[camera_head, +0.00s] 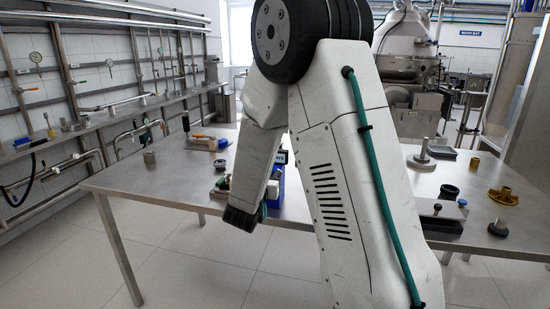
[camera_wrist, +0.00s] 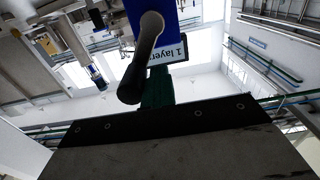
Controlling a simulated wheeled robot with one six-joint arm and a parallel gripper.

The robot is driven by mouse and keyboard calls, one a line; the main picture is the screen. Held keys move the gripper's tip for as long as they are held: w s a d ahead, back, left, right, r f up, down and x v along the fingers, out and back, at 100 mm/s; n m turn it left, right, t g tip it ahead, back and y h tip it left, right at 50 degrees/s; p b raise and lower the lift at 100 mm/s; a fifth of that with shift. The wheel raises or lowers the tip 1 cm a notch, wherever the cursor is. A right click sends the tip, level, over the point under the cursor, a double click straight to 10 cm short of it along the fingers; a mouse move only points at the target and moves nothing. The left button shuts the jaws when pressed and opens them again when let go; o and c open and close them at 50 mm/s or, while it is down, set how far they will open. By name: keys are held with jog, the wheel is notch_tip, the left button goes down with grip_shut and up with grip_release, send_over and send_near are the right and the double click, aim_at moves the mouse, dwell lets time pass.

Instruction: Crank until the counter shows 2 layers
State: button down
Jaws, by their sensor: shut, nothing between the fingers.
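The blue crank device (camera_head: 277,187) stands on the steel table, mostly hidden behind my arm. It also shows in the wrist view (camera_wrist: 185,30). A dark grey crank handle (camera_wrist: 144,55) crosses in front of the blue face and the counter's edge. My gripper (camera_wrist: 157,88) shows as green fingers close together, just below the counter and beside the handle's end in the picture. The fingers are shut and empty. Whether they touch the handle I cannot tell. In the head view the fingertips are mostly hidden.
The steel table (camera_head: 165,190) holds a grey cylinder (camera_head: 149,157) at left. A wall rack (camera_head: 110,70) with pipes and gauges stands at left.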

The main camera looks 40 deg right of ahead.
jog(key=shift+s+d+f, duration=0.25)
jog(key=shift+s+d, duration=0.2)
jog(key=shift+s, duration=0.15)
jog(key=shift+s+d+f, duration=0.2)
jog(key=shift+s+d, duration=0.25)
jog(key=shift+s, duration=0.1)
jog(key=f, duration=0.8)
jog(key=shift+s+d, duration=0.25)
jog(key=shift+s, duration=0.05)
jog(key=shift+s+d+r, duration=0.3)
jog(key=shift+s+d, duration=0.15)
jog(key=shift+s, duration=0.15)
jog(key=shift+s+d+r, duration=0.35)
jog(key=shift+s+d, duration=0.15)
jog(key=shift+s, duration=0.15)
